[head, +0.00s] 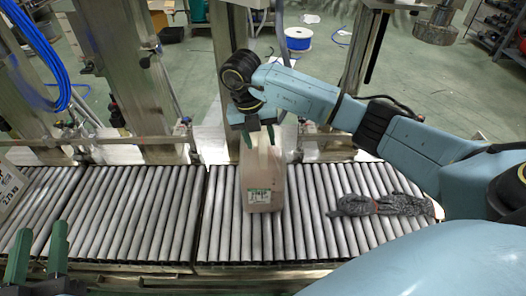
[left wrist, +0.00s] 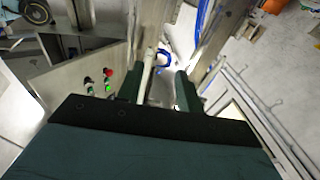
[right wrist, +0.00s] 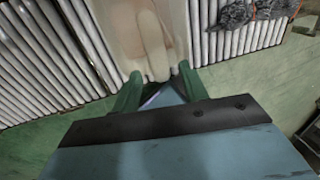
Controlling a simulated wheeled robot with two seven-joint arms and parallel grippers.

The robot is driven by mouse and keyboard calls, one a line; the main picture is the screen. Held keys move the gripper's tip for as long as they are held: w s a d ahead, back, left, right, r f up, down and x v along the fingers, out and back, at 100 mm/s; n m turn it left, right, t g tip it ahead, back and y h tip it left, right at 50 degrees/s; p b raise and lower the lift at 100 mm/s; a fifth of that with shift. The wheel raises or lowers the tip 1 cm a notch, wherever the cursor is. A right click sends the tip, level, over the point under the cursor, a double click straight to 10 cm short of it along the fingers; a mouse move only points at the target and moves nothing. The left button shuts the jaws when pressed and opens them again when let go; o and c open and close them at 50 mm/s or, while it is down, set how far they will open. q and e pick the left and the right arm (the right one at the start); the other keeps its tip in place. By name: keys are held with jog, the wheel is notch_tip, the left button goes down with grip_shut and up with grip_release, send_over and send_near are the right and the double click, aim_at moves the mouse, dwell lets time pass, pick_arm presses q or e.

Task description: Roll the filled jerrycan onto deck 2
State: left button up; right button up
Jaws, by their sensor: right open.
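A translucent, pinkish-beige jerrycan (head: 262,180) with a green-and-white label stands on the right roller section (head: 325,240), near that section's left edge. My right gripper (head: 258,136) is at the jerrycan's top end. In the right wrist view my right gripper (right wrist: 158,80) is open, with its green fingers at either side of the near end of the jerrycan's handle (right wrist: 150,35). It is not shut on it. My left gripper (head: 38,250) is at the lower left, beside the left roller section (head: 120,220). It also shows in the left wrist view (left wrist: 160,85), open and empty. No deck number is readable.
A grey crumpled bundle (head: 380,204) lies on the rollers right of the jerrycan. A printed box (head: 10,188) stands at the far left. Metal posts (head: 228,60) rise behind the rollers. A blue hose (head: 40,70) hangs at left. The left section's middle is clear.

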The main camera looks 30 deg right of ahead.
aim_at(262, 146)
jog(key=f, duration=0.2)
jog(key=f+b, duration=0.1)
jog(key=shift+s+d, duration=0.15)
jog(key=shift+d, duration=0.1)
pick_arm(q)
jog(key=shift+s+d+r+t+h, duration=0.1)
jog(key=shift+s+r+t+h, duration=0.15)
jog(key=shift+r+t, duration=0.5)
jog(key=shift+s+r+t+h, duration=0.15)
jog(key=shift+s+r+t, duration=0.2)
jog(key=shift+r+t, duration=0.45)
jog(key=shift+s+d+r+t+h, duration=0.1)
jog(key=shift+s+r+t+h, duration=0.25)
jog(key=shift+r, duration=0.7)
pick_arm(e)
jog(key=shift+d+f, duration=0.1)
jog(key=shift+f, duration=0.45)
grip_shut()
